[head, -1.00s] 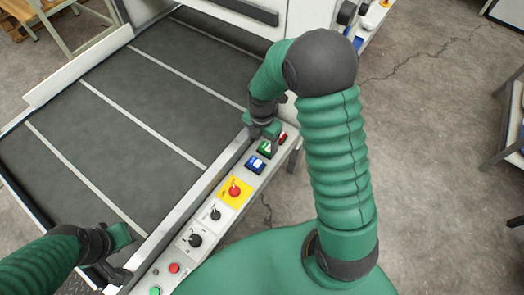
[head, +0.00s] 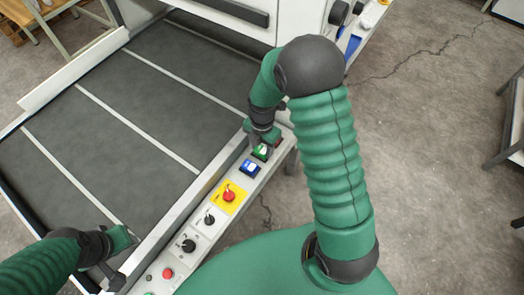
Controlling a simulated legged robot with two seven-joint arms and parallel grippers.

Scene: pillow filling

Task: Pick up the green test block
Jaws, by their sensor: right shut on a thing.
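My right gripper (head: 262,142) reaches down from above and is shut on the green block. The gripper hides part of the block, and I cannot tell whether the block is clear of the panel. My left gripper (head: 122,259) is open and empty over the near end of the conveyor.
The panel also carries a red button on a yellow plate (head: 229,195), dark knobs (head: 209,220) and another red button (head: 168,273). The dark conveyor belt (head: 130,110) is bare. A white machine housing (head: 240,45) stands at the far end.

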